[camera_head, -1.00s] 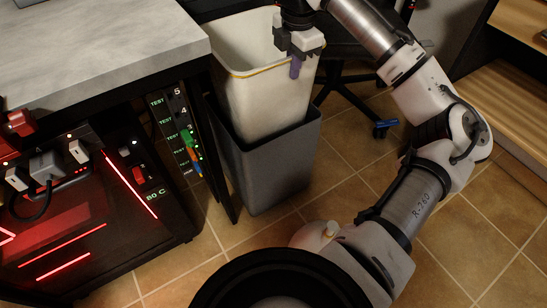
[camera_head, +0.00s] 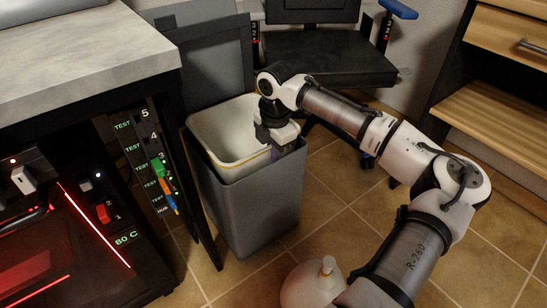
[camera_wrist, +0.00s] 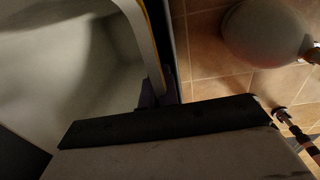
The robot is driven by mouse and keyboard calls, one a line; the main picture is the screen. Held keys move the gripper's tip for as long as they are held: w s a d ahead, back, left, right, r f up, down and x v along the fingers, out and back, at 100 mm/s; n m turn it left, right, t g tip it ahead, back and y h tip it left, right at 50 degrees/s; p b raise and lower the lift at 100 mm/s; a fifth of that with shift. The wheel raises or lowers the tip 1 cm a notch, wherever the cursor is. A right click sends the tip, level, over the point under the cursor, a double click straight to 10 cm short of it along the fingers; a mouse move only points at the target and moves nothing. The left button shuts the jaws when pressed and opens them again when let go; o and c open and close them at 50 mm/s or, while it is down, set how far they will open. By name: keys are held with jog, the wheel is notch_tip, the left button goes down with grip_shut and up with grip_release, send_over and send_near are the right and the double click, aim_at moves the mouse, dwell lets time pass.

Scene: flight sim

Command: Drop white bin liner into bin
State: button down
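The white bin liner (camera_head: 218,131) is a rigid white tub with a thin yellow band at its rim. It sits deep inside the dark grey bin (camera_head: 250,208), its rim standing a little above the bin's edge. My gripper (camera_head: 276,153) is at the liner's right rim, with purple fingertips. In the wrist view the liner's pale inside (camera_wrist: 75,70) fills the left, and purple finger parts (camera_wrist: 150,97) show on both sides of its rim. The fingers appear shut on the rim. The liner's lower part is hidden in the bin.
A workbench (camera_head: 80,50) with a marble-look top and red-lit equipment stands close on the left. A grey panel (camera_head: 212,65) is upright behind the bin. Wooden shelving (camera_head: 475,110) is on the right.

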jog(key=shift+f, duration=0.4)
jog(key=shift+f+p, duration=0.4)
jog(key=shift+f, duration=0.05)
jog(key=c, duration=2)
grip_release()
jog(key=shift+o, duration=0.2)
jog(key=shift+r+b, duration=0.45)
jog(key=shift+r, duration=0.15)
notch_tip(320, 180, up, 12)
jog(key=p, duration=0.5)
jog(key=shift+s+d+p, duration=0.2)
jog(key=shift+s+p, duration=0.1)
